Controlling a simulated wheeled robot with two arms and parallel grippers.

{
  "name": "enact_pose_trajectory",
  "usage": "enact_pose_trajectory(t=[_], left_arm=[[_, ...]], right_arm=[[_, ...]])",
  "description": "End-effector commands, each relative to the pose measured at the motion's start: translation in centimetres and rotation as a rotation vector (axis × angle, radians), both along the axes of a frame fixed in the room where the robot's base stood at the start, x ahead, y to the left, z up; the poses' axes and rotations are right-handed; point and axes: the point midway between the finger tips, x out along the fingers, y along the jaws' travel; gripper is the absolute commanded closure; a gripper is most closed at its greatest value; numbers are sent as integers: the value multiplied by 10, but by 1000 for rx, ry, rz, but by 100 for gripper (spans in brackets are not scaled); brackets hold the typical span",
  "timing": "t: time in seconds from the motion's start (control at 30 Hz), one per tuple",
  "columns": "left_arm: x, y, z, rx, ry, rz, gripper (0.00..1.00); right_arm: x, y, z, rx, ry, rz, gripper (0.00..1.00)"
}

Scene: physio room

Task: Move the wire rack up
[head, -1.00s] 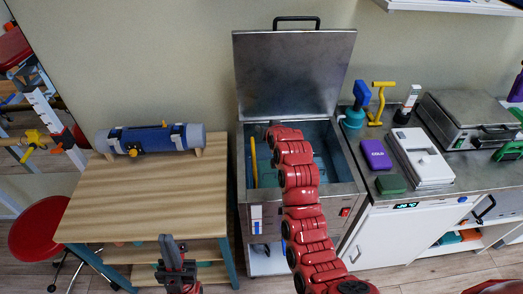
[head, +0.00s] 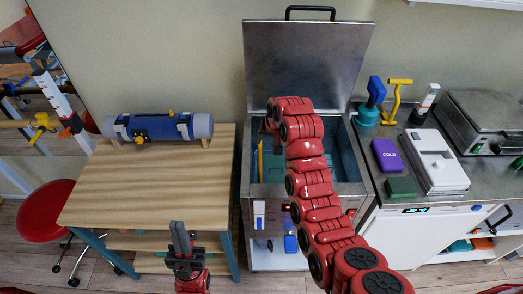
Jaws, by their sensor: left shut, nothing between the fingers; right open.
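The steel tank (head: 246,213) stands in the middle with its lid (head: 305,62) open and upright. A yellow upright piece (head: 260,160) and a teal-green surface (head: 271,170) show inside at the left. I cannot make out the wire rack itself; my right arm covers much of the opening. My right arm comes in from the lower right and bends down into the tank; its gripper is hidden behind its links. My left gripper (head: 181,240) is shut and empty, pointing up in front of the wooden table's lower shelf, apart from the tank.
The wooden table (head: 150,185) left of the tank has a bare top except for a blue-grey roll (head: 160,127) at the back. The right counter holds a purple pack (head: 387,154), a green block (head: 401,187) and a white box (head: 437,160). A red stool (head: 45,211) stands left.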

Motion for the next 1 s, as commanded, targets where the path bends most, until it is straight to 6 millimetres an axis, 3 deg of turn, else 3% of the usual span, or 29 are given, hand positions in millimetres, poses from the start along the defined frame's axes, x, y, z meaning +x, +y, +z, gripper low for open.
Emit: enact_pose_trajectory(t=[0.3, 0.53, 1.0], left_arm=[[0, 0, 18, 0, 0, 0, 100], [0, 0, 25, 0, 1, 0, 100], [0, 0, 22, 0, 1, 0, 100]], right_arm=[[17, 9, -43, -2, 6, 1, 50], [26, 13, -65, -1, 5, 1, 50], [37, 17, -88, 0, 0, 1, 50]])
